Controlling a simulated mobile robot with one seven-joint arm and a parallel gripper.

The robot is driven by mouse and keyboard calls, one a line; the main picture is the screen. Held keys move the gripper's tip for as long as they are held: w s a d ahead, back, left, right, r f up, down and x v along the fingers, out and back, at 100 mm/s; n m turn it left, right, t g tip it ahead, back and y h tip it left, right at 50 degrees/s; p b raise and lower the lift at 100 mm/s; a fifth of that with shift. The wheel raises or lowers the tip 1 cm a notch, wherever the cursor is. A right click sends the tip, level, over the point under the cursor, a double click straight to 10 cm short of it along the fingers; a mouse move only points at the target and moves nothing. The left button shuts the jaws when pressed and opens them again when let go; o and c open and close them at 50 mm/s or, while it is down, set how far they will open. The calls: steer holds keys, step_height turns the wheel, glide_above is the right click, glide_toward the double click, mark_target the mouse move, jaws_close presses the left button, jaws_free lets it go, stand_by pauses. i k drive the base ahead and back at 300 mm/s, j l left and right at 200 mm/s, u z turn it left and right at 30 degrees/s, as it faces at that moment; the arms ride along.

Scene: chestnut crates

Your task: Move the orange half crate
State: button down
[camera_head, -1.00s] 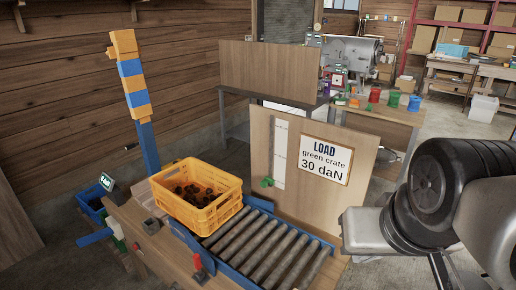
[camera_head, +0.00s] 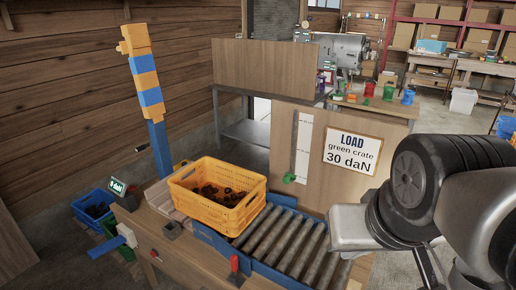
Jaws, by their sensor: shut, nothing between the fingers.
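The orange crate (camera_head: 232,218) has slotted walls and stands upright at the left end of the roller conveyor (camera_head: 285,243) on the wooden bench. Dark brown chestnuts (camera_head: 218,194) lie in it, below the rim. The front and right walls show; its underside is hidden. My arm fills the right side of the view, apart from the crate. My gripper's fingers do not show.
A post of orange and blue blocks (camera_head: 147,85) rises behind the crate. A panel with a LOAD sign (camera_head: 352,150) reading "green crate 30 daN" stands behind the rollers. A small display (camera_head: 118,187) and a red-handled lever (camera_head: 235,265) flank the crate. The rollers are clear.

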mark_target(225, 198)
steer(key=j+z, duration=0.1)
steer(key=j, duration=1.05)
steer(key=i+j+z, duration=0.15)
steer(key=j+z, duration=0.15)
steer(key=j, duration=0.15)
steer(key=i+j+z, duration=0.15)
steer(key=j+z, duration=0.15)
steer(key=j, duration=0.2)
steer(key=j+z, duration=0.3)
steer(key=j, duration=0.2)
steer(key=i, duration=0.05)
